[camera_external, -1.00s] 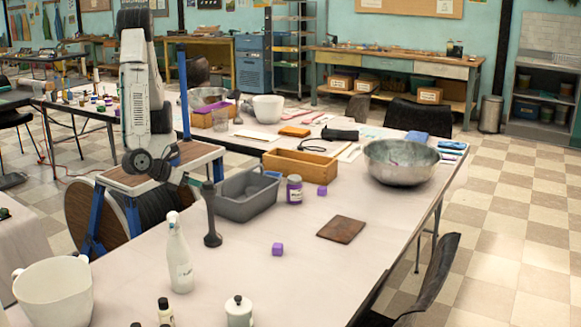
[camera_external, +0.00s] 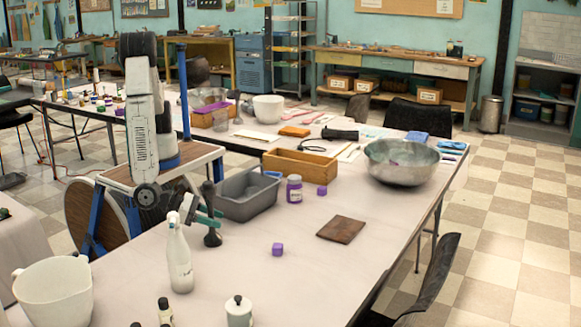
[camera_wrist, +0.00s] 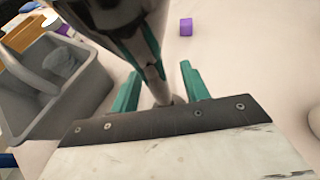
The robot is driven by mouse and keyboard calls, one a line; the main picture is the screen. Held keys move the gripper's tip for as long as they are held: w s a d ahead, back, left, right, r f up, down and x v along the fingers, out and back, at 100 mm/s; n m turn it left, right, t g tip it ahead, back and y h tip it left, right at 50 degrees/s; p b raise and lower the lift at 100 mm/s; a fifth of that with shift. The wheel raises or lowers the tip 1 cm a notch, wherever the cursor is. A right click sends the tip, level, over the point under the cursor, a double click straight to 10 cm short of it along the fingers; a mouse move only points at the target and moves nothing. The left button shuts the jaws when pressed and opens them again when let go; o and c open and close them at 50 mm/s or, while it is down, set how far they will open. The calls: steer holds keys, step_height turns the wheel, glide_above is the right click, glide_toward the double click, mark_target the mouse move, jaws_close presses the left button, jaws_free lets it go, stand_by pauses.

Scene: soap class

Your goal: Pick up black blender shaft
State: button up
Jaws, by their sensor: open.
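The black blender shaft (camera_external: 212,238) stands upright on the table, its wide end down, behind the white spray bottle (camera_external: 178,258). My gripper (camera_external: 214,217), with teal fingers, is at the shaft's middle height. In the wrist view, my gripper (camera_wrist: 160,72) is open, with one finger on each side of the dark, shiny shaft (camera_wrist: 152,62). The shaft lies between the fingers, with a visible gap to the right finger. I cannot tell whether the left finger touches it.
A grey bin (camera_external: 246,206) stands close behind the shaft, with a wooden box (camera_external: 300,172) beyond. A purple cube (camera_external: 278,249), a purple jar (camera_external: 294,190) and a brown square (camera_external: 341,230) are to the right. A metal bowl (camera_external: 400,172) is farther right. The table between them is clear.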

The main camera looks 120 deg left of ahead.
steer(key=shift+w+a+f, duration=0.25)
steer(key=shift+w+a, duration=0.05)
steer(key=shift+w, duration=0.15)
jaws_close()
steer(key=shift+r, duration=0.15)
